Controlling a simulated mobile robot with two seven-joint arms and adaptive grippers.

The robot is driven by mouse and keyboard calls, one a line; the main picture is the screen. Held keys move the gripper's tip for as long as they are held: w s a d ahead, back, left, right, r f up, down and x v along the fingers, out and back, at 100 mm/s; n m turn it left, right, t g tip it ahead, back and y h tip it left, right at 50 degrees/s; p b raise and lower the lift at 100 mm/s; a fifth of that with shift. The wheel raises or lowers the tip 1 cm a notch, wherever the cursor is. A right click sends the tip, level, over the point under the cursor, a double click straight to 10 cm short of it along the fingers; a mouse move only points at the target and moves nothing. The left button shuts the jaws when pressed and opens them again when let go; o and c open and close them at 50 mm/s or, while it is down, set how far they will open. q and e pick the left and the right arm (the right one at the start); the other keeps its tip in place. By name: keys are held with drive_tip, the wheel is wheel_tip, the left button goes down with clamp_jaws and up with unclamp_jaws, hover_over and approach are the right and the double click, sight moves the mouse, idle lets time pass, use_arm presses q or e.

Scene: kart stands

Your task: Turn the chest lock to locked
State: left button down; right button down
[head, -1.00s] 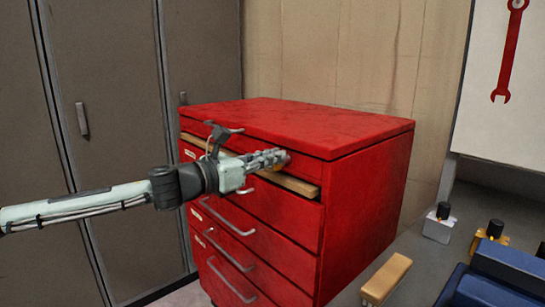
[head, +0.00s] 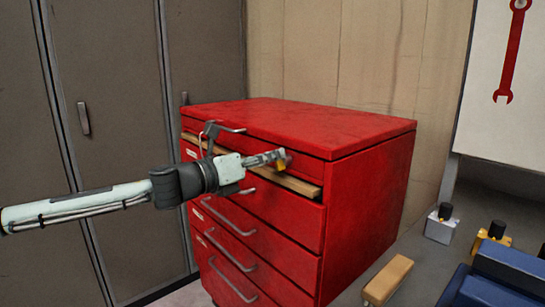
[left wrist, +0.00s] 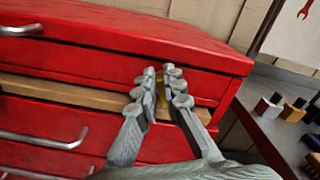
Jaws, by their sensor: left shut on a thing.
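The red chest (head: 365,200) stands against the wall; its upper front also shows in the left wrist view (left wrist: 200,48). My left gripper (head: 280,158) is at the upper right of the chest's front, just above the wooden strip. Its fingers (left wrist: 163,85) are closed around a small gold piece (left wrist: 162,102), likely the chest lock. The gold also shows below the fingertips in the head view (head: 281,167). The fingers hide most of the lock, so I cannot tell which way it is turned. My right gripper is not in view.
Drawer handles (head: 230,217) stick out from the chest below my gripper. A grey bench (head: 415,262) on the right holds a wooden block (head: 387,279), small blocks with black knobs (head: 440,224) and a blue object (head: 500,275). Grey lockers (head: 110,110) stand behind my left arm.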

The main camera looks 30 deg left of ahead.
use_arm(q)
drive_tip(key=shift+w+a+f+n+p, duration=0.1)
drive_tip(key=shift+a+f+n+p, duration=0.1)
drive_tip(key=shift+n, duration=1.95)
drive_tip(key=shift+a+f+n+p, duration=0.15)
drive_tip(key=shift+f+n, duration=0.1)
drive_tip(key=shift+n, duration=1.95)
drive_tip(key=shift+w+a+f+n+p, duration=0.1)
drive_tip(key=shift+a+f+n+p, duration=0.1)
drive_tip(key=shift+n, duration=1.95)
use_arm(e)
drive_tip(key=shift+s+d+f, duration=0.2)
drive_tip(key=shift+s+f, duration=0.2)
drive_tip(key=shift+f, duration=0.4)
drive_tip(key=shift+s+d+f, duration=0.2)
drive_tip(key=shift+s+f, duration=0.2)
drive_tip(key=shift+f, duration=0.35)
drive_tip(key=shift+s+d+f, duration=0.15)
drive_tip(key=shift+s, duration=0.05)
use_arm(q)
drive_tip(key=shift+d, duration=0.1)
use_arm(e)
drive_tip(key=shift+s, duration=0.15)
